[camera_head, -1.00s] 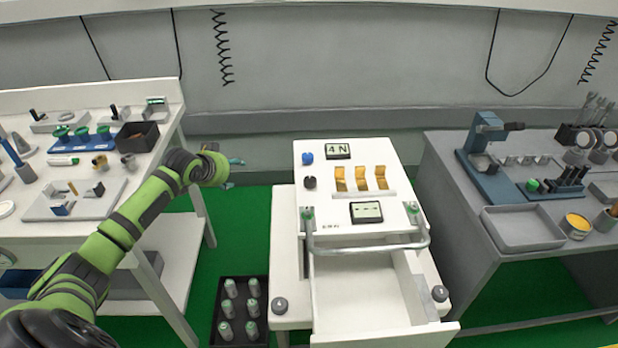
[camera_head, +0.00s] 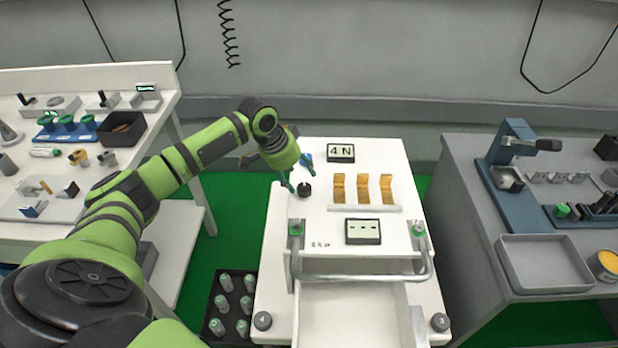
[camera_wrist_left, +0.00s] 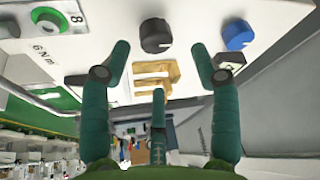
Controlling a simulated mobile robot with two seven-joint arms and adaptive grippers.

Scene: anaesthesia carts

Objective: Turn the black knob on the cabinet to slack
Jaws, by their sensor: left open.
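The black knob (camera_head: 304,190) sits on the white top of the cabinet (camera_head: 322,245), near its left edge. In the wrist view the black knob (camera_wrist_left: 155,36) appears between and just beyond the spread fingertips. My left gripper (camera_head: 299,172) is open and empty beside the knob, its teal fingers (camera_wrist_left: 160,55) apart with no visible contact. A blue knob (camera_wrist_left: 237,35) lies to the right in the wrist view; in the head view the fingers crowd its place. A small display (camera_head: 340,152) reads 4 N. My right gripper is not in view.
Gold clips (camera_head: 362,190) and a display with dashes (camera_head: 363,231) are on the cabinet top. A metal handle bar (camera_head: 360,277) runs along its front, above an open drawer. A tray of vials (camera_head: 212,325) stands at lower left. Benches flank both sides.

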